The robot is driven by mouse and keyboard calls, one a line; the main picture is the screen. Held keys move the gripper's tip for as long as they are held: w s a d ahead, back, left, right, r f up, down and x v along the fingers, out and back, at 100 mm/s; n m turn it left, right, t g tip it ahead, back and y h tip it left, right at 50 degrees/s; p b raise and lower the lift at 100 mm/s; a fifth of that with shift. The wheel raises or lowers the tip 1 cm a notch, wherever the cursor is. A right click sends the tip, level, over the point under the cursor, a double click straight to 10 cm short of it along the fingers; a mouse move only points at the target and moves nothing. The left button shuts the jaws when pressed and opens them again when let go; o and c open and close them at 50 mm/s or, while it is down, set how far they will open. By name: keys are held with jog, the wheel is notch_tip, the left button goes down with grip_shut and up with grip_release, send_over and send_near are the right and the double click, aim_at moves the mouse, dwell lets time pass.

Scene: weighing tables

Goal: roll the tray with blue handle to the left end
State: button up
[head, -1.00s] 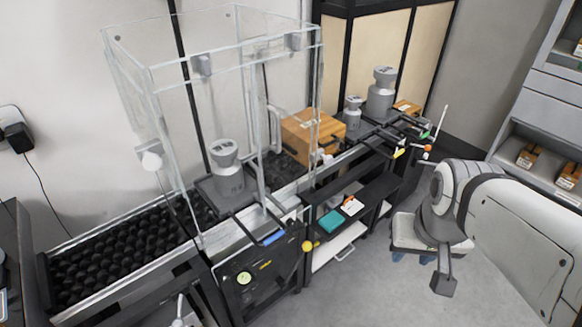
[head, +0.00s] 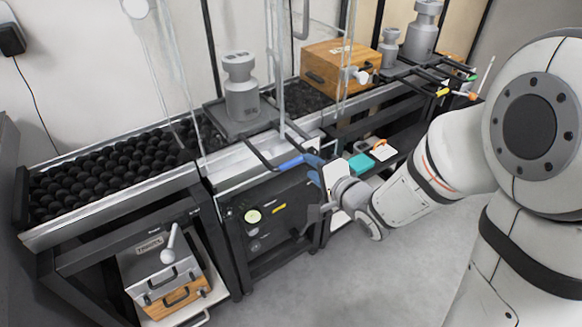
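A bed of black rollers (head: 110,170) fills the left end and is clear. A wooden box (head: 340,65) and another tray with a yellow handle (head: 442,92) and grey weights stand to the right. Glass posts (head: 279,70) rise around the tray. A lower shelf holds a grey case (head: 160,265).

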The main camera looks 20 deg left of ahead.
aim_at(294, 164)
jog(key=shift+y, duration=0.6)
jog(key=x, duration=0.3)
jog(key=s+b+x, duration=0.1)
jog(key=x, duration=0.1)
jog(key=a+b+x, duration=0.1)
jog(key=x, duration=0.2)
jog(key=shift+a+f, duration=0.35)
jog(key=shift+f, duration=0.1)
jog(key=shift+c, duration=0.3)
grip_shut()
